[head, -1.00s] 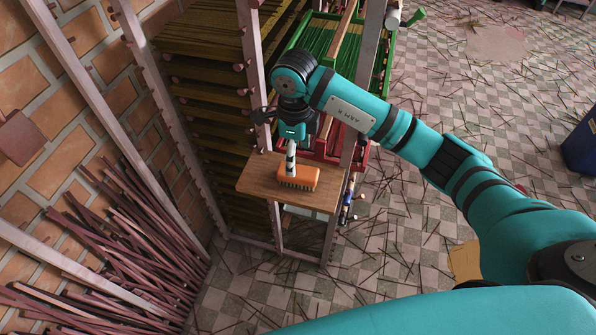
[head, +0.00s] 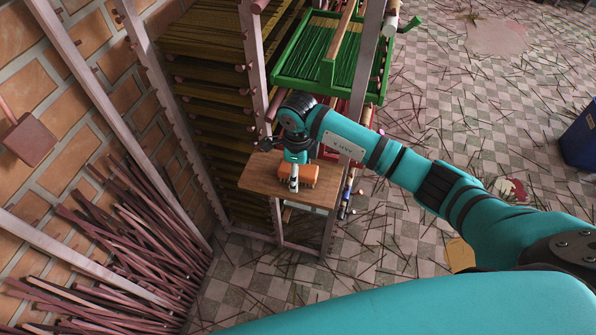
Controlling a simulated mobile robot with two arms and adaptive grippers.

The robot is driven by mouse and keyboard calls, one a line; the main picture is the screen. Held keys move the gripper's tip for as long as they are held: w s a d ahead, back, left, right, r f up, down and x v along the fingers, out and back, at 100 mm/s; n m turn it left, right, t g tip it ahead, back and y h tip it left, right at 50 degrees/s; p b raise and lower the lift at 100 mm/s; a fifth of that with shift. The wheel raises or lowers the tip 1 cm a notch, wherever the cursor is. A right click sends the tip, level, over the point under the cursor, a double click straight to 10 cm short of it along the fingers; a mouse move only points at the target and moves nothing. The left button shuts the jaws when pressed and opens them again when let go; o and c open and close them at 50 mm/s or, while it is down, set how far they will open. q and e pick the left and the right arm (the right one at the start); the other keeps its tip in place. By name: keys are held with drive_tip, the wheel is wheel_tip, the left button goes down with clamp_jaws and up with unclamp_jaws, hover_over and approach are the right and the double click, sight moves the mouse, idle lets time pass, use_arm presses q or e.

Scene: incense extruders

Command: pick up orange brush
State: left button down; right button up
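The orange brush (head: 309,174) sits at the small wooden shelf board (head: 262,174), its dark bristles facing the front right. My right gripper (head: 294,184) points down at the brush's left part and overlaps it in the head view. The wrist and fingers hide part of the brush. The fingers are too small to tell whether they are open or closed on it, and I cannot tell whether they touch it. My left gripper is not in view.
A rack with stacked incense trays (head: 205,100) stands behind the board, with a green tray (head: 325,60) on its right. Dark wooden sticks (head: 120,240) lean at the left wall. A blue bin (head: 582,140) stands far right. The tiled floor is strewn with thin sticks.

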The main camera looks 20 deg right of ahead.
drive_tip(key=c, duration=1.2)
drive_tip(key=shift+r, duration=0.15)
drive_tip(key=shift+r+b, duration=0.5)
drive_tip(key=shift+r, duration=0.1)
wheel_tip(320, 180, up, 2)
drive_tip(key=shift+s+d+b, duration=0.1)
drive_tip(key=shift+s+b, duration=0.05)
drive_tip(key=shift+b, duration=0.4)
drive_tip(key=s+d+b, duration=0.2)
drive_tip(key=s, duration=0.5)
drive_tip(key=s+d+r+b, duration=0.1)
drive_tip(key=s+d+b, duration=0.1)
drive_tip(key=s, duration=0.5)
drive_tip(key=shift+s+d+r, duration=0.3)
drive_tip(key=shift+s+d, duration=0.05)
drive_tip(key=shift+d, duration=0.4)
